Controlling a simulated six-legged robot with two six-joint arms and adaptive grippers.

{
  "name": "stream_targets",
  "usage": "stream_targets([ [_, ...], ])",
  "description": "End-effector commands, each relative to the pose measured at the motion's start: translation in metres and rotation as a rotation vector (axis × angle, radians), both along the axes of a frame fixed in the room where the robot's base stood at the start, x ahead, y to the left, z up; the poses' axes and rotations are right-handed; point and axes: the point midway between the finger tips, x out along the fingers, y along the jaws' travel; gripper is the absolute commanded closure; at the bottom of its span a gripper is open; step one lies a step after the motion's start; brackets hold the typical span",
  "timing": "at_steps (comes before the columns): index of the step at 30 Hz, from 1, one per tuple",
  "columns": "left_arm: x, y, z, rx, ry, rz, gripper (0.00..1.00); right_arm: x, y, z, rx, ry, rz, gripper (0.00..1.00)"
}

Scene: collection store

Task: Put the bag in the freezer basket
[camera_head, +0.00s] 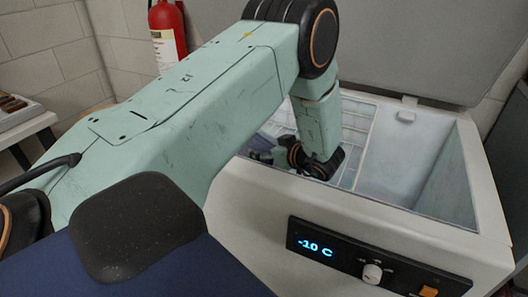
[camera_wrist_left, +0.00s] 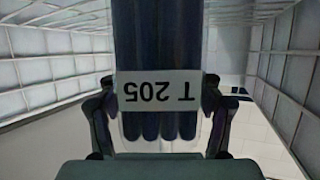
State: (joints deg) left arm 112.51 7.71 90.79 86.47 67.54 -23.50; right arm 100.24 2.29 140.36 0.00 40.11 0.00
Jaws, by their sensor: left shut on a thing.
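My left arm reaches down into the open chest freezer (camera_head: 340,213). My left gripper (camera_wrist_left: 158,105) is shut on the dark blue bag (camera_wrist_left: 155,40), which carries a white label reading T 205, upside down in the left wrist view. In the head view the gripper (camera_head: 275,157) is small and partly hidden by my own arm, and I cannot make the bag out clearly. The wire freezer basket (camera_wrist_left: 55,65) shows its grid walls left and right of the bag; it also shows in the head view (camera_head: 357,140). I cannot tell whether the bag touches its floor. My right gripper is not in view.
The freezer lid (camera_head: 420,45) stands open behind. The front panel (camera_head: 370,262) reads -10 C. The freezer's right part looks empty. A red fire extinguisher (camera_head: 166,38) is at the back wall, and a table (camera_head: 25,128) with small objects stands at far left.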

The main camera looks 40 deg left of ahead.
Motion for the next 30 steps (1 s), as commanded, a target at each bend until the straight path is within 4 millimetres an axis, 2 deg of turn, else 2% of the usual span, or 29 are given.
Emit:
stream_targets([
  [8, 0.0002, -0.0001, -0.0014, 0.000, 0.000, -0.001, 0.82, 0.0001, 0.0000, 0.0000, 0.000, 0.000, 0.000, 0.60],
  [9, -0.0001, -0.0002, -0.0015, -0.002, 0.000, 0.000, 0.31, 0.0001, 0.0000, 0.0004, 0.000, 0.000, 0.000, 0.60],
  [17, -0.0002, -0.0002, -0.0013, -0.002, 0.000, 0.000, 0.09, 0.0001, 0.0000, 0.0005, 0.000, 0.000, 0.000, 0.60],
  [28, -0.0002, -0.0001, 0.0016, -0.002, 0.000, 0.000, 0.09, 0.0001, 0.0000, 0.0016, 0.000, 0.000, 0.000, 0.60],
  [30, -0.0003, -0.0057, 0.0043, -0.001, 0.001, -0.003, 0.09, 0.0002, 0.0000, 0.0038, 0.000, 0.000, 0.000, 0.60],
])
